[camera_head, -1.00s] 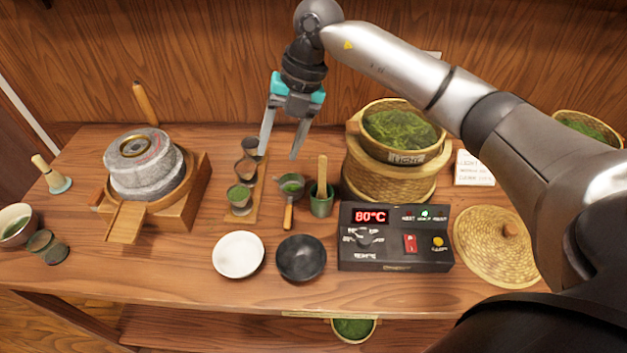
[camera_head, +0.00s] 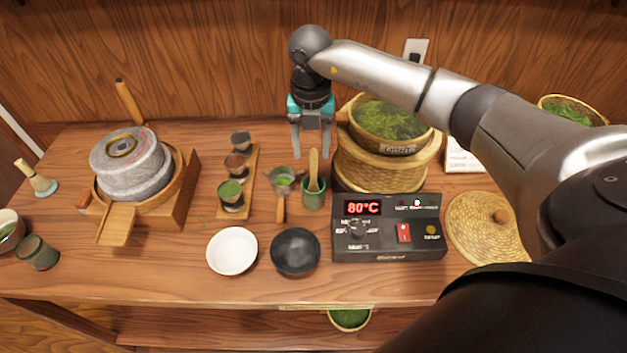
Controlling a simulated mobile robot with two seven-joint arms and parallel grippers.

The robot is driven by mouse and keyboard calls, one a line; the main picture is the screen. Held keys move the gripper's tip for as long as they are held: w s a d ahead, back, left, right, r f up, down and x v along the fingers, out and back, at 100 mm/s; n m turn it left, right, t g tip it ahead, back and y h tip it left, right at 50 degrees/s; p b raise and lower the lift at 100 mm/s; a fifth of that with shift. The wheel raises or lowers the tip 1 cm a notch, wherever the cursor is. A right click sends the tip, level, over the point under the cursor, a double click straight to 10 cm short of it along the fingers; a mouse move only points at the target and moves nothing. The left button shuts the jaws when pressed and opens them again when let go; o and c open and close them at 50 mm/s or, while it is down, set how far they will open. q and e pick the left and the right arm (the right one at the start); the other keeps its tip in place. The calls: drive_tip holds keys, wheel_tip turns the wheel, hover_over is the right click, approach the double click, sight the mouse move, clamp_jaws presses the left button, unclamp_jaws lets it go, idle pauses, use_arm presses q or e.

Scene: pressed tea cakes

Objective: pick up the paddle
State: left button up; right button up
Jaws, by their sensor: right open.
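The wooden paddle (camera_head: 313,168) stands upright in a small green cup (camera_head: 313,194) near the middle of the table. Its lower end is hidden inside the cup. My right gripper (camera_head: 310,155) points down, with its two fingers apart and nothing seen between them. Its fingertips show just above and around the paddle's top in the picture; I cannot tell how far apart in depth they are. My left gripper is not in view.
A steamer basket of green leaves (camera_head: 388,145) stands close to the right of the cup. A small ladle (camera_head: 281,205) and a tray of cups (camera_head: 250,168) are to the left. A control box (camera_head: 388,250), a white dish (camera_head: 232,251) and a black dish (camera_head: 295,252) are in front.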

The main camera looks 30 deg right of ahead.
hover_over(314, 187)
drive_tip(key=f, duration=0.5)
drive_tip(key=shift+w+f, duration=0.1)
drive_tip(key=shift+w, duration=0.1)
clamp_jaws()
idle(0.3)
